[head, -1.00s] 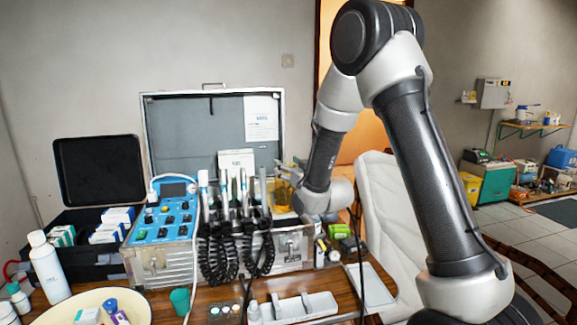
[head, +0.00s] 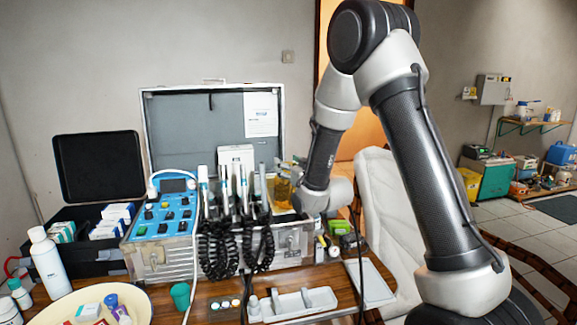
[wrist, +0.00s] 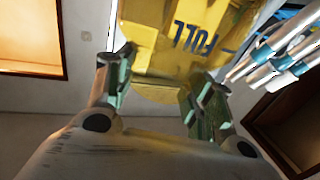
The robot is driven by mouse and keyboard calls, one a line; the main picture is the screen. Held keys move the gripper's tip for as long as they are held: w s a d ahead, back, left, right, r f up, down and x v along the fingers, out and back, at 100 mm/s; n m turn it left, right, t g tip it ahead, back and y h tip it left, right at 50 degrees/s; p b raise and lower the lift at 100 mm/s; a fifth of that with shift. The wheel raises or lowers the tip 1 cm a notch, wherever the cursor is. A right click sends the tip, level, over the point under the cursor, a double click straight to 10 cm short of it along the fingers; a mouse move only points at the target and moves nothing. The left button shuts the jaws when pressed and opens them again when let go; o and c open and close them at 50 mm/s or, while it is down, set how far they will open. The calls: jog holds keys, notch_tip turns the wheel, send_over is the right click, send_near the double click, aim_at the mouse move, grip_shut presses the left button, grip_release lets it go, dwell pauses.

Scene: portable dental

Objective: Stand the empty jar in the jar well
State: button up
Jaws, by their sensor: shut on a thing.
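A yellow, amber-tinted jar (head: 283,190) is at the right end of the open metal case, behind the hanging handpieces. In the wrist view the jar (wrist: 185,35) fills the top middle, with "FULL" printed on it upside down. My gripper (wrist: 163,85) is shut on the jar, one green-edged finger on each side. In the head view my wrist hides part of the jar's right side. The jar well cannot be made out, and I cannot tell whether the jar's base touches anything.
Handpieces with black coiled cords (head: 232,240) stand left of the jar. The blue control panel (head: 165,217) is further left. The raised case lid (head: 185,120) is behind. A white tray (head: 305,303) lies in front, and a pale chair (head: 385,210) stands at the right.

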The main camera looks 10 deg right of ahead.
jog(key=shift+f, duration=3.6)
